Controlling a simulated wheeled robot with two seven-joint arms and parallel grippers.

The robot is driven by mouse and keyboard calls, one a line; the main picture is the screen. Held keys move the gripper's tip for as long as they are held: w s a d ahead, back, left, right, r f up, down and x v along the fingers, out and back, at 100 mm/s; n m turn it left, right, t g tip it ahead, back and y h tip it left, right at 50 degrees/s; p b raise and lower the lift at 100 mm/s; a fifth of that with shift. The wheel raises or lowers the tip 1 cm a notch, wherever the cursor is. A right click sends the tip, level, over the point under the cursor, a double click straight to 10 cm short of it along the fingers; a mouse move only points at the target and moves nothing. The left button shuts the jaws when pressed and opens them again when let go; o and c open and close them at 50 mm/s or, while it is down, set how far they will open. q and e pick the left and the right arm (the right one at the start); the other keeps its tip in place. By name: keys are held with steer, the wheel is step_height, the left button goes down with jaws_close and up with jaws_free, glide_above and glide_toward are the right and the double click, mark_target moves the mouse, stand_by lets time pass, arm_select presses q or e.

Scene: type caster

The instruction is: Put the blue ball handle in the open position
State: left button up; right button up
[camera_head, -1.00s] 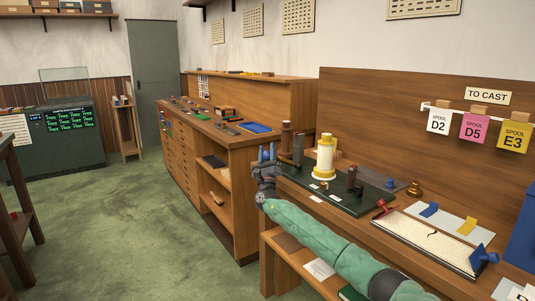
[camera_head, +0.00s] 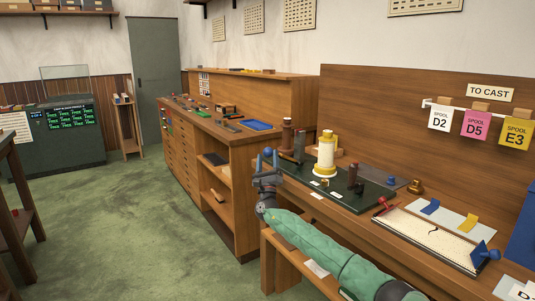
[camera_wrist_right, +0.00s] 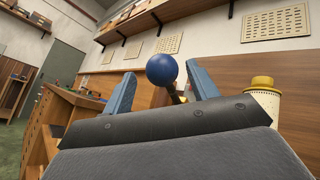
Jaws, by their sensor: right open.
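The blue ball handle (camera_head: 268,151) is at the left end of the dark green machine base on the right-hand bench. In the right wrist view the blue ball (camera_wrist_right: 162,69) shows on a dark stem, between the two blue finger pads in the picture. My right gripper (camera_head: 267,170) is open and empty, just in front of the ball. The ball appears just past the fingertips; I cannot tell whether they touch it. The lower part of the stem is hidden behind the gripper. My left gripper is not in view.
A brass piece (camera_head: 415,187) and a framed tray (camera_head: 430,232) lie further right. A wooden cabinet (camera_head: 235,190) stands behind left.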

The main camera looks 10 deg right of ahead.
steer(key=shift+v, duration=1.8)
